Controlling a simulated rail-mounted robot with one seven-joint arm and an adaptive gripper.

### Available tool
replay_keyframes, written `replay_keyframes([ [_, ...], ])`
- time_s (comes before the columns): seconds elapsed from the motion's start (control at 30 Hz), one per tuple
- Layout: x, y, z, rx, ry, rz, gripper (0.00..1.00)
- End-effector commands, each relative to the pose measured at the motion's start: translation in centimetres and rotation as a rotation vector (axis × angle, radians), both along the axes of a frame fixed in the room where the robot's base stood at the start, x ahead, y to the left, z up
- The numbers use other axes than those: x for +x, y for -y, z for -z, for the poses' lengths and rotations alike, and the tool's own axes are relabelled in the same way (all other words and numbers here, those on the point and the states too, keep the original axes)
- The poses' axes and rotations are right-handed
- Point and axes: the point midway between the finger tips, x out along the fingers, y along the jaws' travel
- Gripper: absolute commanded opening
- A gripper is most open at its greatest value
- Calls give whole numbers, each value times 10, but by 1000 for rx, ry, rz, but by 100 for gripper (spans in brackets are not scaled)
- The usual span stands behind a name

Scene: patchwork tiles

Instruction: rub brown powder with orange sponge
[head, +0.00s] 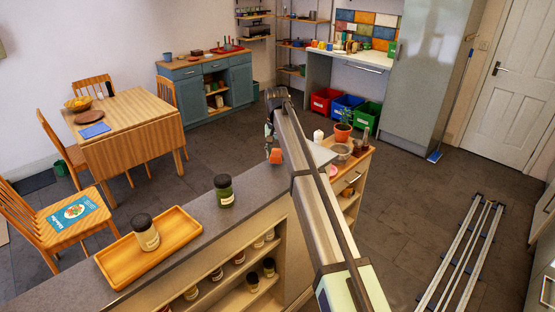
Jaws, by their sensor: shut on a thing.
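My gripper (270,146) is at the far end of the grey counter (250,204), partly hidden behind my own arm. It is shut on the orange sponge (276,157), a small orange block that shows just below the fingers. The sponge is low over the counter's far end; I cannot tell whether it touches the top. I cannot make out any brown powder in this view; my arm hides part of the counter.
On the counter, a wooden tray (117,270) holds a dark-lidded jar (145,232), and a green jar (224,190) stands nearer my gripper. Right of my arm, a potted plant (342,132), a grey bowl (341,151) and other small items crowd a wooden-topped unit.

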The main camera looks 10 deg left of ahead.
Motion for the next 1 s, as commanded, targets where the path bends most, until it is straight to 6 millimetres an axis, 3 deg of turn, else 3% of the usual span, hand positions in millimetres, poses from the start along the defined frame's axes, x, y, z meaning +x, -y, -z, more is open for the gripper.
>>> replay_keyframes([
  [0.6, 2, 6, -52, -1, -2, 6, 9],
  [1.0, 1, 7, -55, -1, -2, 7, 9],
])
